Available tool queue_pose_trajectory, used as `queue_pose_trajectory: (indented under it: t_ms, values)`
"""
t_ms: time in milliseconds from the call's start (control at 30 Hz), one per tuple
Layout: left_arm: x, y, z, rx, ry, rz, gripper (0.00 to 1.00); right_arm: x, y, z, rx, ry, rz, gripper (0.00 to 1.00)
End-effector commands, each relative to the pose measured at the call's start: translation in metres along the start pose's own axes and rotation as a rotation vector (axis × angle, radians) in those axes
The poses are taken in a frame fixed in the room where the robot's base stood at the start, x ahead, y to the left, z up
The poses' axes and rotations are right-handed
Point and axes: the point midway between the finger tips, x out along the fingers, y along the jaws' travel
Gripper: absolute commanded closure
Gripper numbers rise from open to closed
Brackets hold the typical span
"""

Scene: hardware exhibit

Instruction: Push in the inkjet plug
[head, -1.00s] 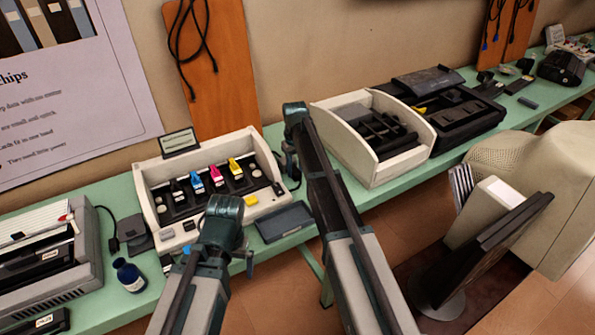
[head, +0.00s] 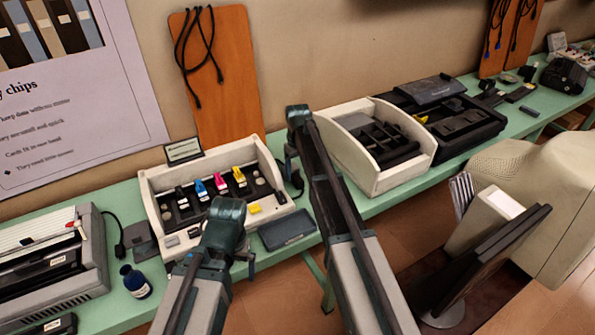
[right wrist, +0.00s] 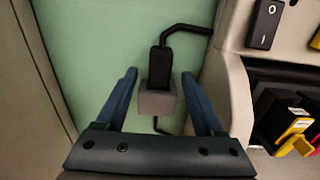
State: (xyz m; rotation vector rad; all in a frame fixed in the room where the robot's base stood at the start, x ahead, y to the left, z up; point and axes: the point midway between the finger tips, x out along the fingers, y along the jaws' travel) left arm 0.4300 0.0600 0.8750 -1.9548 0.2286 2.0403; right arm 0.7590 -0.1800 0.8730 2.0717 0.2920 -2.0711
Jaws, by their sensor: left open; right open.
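The inkjet printer (head: 160,220) is the open cream unit on the green bench, with colored cartridges inside. In the right wrist view its cream side (right wrist: 232,90) stands to the right. The inkjet plug (right wrist: 161,66) is black with a bent black cable, lined up with a grey block (right wrist: 157,103). I cannot tell how deep the plug sits. My right gripper (right wrist: 158,78) is open, with a finger on each side of plug and block and gaps to both. In the head view my right gripper (head: 291,165) is beside the printer's right end. My left gripper (head: 222,250) is open before the printer, its fingers mostly hidden.
A dark flat tray (head: 287,229) lies right of the printer's front. A blue ink bottle (head: 135,282) and another printer (head: 60,265) stand left. A cream bin (head: 375,150) is to the right. A monitor (head: 490,260) stands in front of the bench.

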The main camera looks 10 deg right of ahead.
Motion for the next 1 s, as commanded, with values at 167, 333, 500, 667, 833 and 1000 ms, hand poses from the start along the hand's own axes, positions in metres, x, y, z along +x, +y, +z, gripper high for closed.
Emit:
queue_pose_trajectory:
  t_ms: [167,333,500,667,833,1000]
  values:
    - [-0.035,-0.003,0.002,0.000,0.000,0.000,0.00,-0.035,0.000,0.000,0.000,0.000,0.000,0.30]
    - [-0.061,-0.006,0.004,0.000,0.000,0.000,0.00,-0.061,0.000,0.000,0.000,0.001,0.000,0.30]
    - [-0.087,-0.008,0.005,0.000,0.000,0.000,0.00,-0.087,0.000,-0.001,0.000,0.001,0.000,0.30]
    - [-0.106,-0.010,0.006,0.000,0.000,0.000,0.00,-0.107,0.000,-0.001,-0.001,0.001,0.000,0.30]
    - [-0.113,-0.011,0.007,0.001,0.000,0.000,0.00,-0.114,0.000,-0.001,-0.001,0.002,0.000,0.30]
    - [-0.112,-0.011,0.007,0.001,0.000,0.000,0.00,-0.112,0.000,-0.001,-0.001,0.002,0.000,0.30]
